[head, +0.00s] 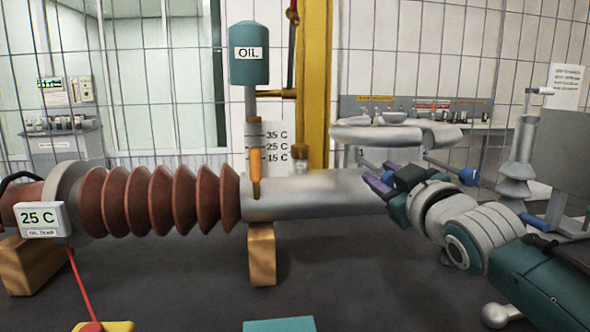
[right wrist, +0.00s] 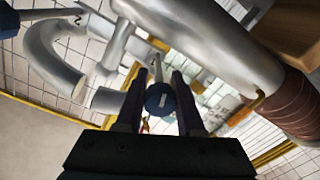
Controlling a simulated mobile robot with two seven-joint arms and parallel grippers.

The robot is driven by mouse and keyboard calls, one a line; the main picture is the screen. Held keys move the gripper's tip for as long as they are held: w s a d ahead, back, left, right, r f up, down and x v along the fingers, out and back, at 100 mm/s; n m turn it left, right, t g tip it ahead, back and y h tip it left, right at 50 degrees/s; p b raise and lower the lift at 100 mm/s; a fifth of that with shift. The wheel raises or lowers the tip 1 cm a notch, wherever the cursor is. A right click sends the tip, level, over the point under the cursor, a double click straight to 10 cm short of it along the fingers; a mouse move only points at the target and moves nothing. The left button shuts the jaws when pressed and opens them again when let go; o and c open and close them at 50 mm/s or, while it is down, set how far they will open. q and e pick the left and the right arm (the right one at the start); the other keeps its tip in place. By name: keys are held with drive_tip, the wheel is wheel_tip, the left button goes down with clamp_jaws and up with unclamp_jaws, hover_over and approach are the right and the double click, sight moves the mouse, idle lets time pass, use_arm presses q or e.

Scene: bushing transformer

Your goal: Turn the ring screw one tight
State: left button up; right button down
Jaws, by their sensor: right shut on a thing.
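A thick pale grey ring (head: 395,134) sits above the right end of the grey metal tube (head: 320,192). Two screws with blue heads are near it. My right gripper (head: 378,183) is at the tube's right end, below the ring, with its dark purple fingers pointing left. In the right wrist view its fingers are on either side of a blue round screw head (right wrist: 160,99), and it is shut on this screw. In the head view the gripper mostly hides that screw. The other blue screw head (head: 468,177) stands free to the right. My left gripper is not in view.
A brown ribbed bushing (head: 160,200) extends left from the tube, with an oil temperature sign (head: 40,219) reading 25 C. A teal oil tank (head: 250,53) stands above the tube. A wooden block (head: 262,255) supports it. A grey insulator (head: 518,165) stands at right.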

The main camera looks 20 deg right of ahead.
drive_tip(key=shift+f+m, duration=0.1)
drive_tip(key=shift+m, duration=0.5)
drive_tip(key=c, duration=0.5)
unclamp_jaws()
drive_tip(key=shift+c, duration=0.2)
drive_tip(key=shift+s, duration=0.1)
drive_tip(key=shift+s+a+p, duration=0.15)
drive_tip(key=shift+s+p, duration=0.15)
drive_tip(key=shift+s, duration=0.05)
drive_tip(key=s+a, duration=0.1)
drive_tip(key=s, duration=0.7)
drive_tip(key=shift+s+a+p, duration=0.35)
drive_tip(key=shift+s+p, duration=0.05)
